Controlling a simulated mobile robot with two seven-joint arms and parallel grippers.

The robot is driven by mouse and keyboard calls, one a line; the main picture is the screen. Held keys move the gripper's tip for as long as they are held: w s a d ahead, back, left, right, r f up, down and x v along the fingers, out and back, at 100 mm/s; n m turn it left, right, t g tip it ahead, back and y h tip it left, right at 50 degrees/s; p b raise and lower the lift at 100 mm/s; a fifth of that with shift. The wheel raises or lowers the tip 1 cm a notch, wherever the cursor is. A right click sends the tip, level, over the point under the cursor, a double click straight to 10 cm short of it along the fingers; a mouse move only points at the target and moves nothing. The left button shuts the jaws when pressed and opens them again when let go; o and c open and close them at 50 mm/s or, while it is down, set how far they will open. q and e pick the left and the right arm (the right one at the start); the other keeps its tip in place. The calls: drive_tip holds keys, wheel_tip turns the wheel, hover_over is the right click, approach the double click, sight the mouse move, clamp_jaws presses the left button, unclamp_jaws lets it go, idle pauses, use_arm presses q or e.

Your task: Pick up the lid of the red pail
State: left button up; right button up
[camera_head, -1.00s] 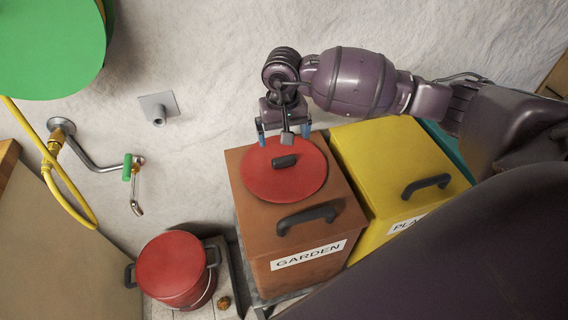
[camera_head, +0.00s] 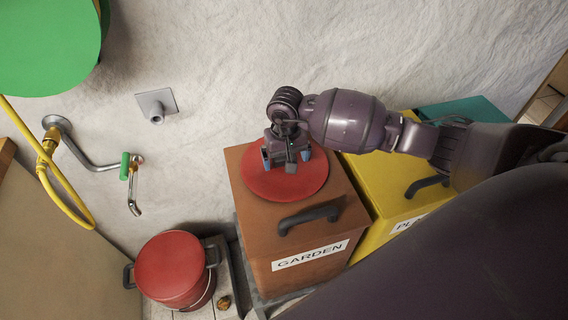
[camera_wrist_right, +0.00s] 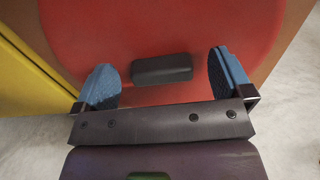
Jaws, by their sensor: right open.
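A round red lid (camera_head: 310,178) with a dark bar handle lies flat on top of the brown GARDEN bin (camera_head: 340,215). My right gripper (camera_head: 286,158) is over the lid in the head view and hides its handle there. The right wrist view shows the red lid (camera_wrist_right: 270,25) and its black handle (camera_wrist_right: 162,69) between the two blue fingertips, with gaps on both sides. The gripper is open and holds nothing. A red pail (camera_head: 172,265) with dark side handles stands at the lower left; its top looks red and flat. My left gripper is not in view.
A yellow bin (camera_head: 385,165) with a black handle stands right beside the brown bin, and a teal bin (camera_head: 470,110) is beyond it. A grey pipe tap with a green handle (camera_head: 125,166) and a yellow hose (camera_head: 62,185) are at the left wall. A green round object (camera_head: 45,45) is upper left.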

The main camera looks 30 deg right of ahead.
drive_tip(key=shift+f, duration=0.3)
drive_tip(key=shift+c, duration=0.2)
drive_tip(key=c, duration=1)
